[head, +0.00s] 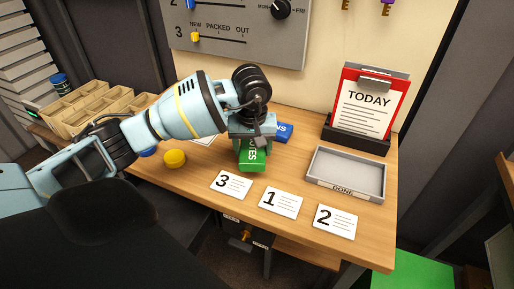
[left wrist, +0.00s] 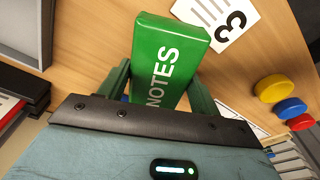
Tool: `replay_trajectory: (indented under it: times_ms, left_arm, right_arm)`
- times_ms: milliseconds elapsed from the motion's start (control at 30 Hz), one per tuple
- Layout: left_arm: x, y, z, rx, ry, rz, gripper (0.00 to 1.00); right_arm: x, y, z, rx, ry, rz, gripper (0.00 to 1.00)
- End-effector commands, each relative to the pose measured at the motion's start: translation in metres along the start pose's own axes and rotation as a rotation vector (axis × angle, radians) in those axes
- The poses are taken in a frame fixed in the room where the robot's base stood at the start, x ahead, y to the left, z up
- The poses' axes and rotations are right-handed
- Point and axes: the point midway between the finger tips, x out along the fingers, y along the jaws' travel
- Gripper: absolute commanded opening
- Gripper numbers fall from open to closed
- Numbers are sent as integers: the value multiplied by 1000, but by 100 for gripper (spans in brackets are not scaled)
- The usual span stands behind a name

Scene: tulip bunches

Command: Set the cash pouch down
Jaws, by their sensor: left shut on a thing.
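A green pouch marked NOTES (head: 252,160) is held in my left gripper (head: 253,140), over the wooden table behind the number cards. In the left wrist view the green pouch (left wrist: 170,52) sits between the two dark green fingers of the left gripper (left wrist: 160,88). I cannot tell whether the pouch touches the table. A blue item with partly hidden lettering (head: 284,131) lies just behind and right of it. My right gripper is not in view.
Cards 3 (head: 231,184), 1 (head: 281,201) and 2 (head: 335,221) lie along the table's front. A grey DONE tray (head: 348,188) is empty at right, before a red TODAY clipboard (head: 367,105). A yellow disc (head: 174,158) and wooden bins (head: 95,105) are at left.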

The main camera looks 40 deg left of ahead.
Motion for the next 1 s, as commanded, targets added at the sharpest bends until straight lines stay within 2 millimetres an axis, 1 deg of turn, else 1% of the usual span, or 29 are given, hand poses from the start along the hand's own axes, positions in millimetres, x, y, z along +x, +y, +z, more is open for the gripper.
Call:
replay_trajectory:
  times_ms: [33,100,267,500,600,800,900,1000]
  left_arm:
    - [0,3,-8,-3,0,3,35]
    - [2,6,-16,-2,0,3,35]
    - [5,9,-26,-1,1,2,35]
    - [6,10,-29,1,1,2,35]
    - [7,12,-34,-1,0,2,35]
    - [36,12,-29,0,-1,1,35]
    - [41,12,-29,0,1,2,35]
    - [41,12,-29,0,2,2,35]
  right_arm:
    - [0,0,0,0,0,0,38]
    - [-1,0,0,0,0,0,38]
    - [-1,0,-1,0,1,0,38]
    - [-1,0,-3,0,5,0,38]
    - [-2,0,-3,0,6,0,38]
    - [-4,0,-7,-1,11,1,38]
    - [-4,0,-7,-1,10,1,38]
    - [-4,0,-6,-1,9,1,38]
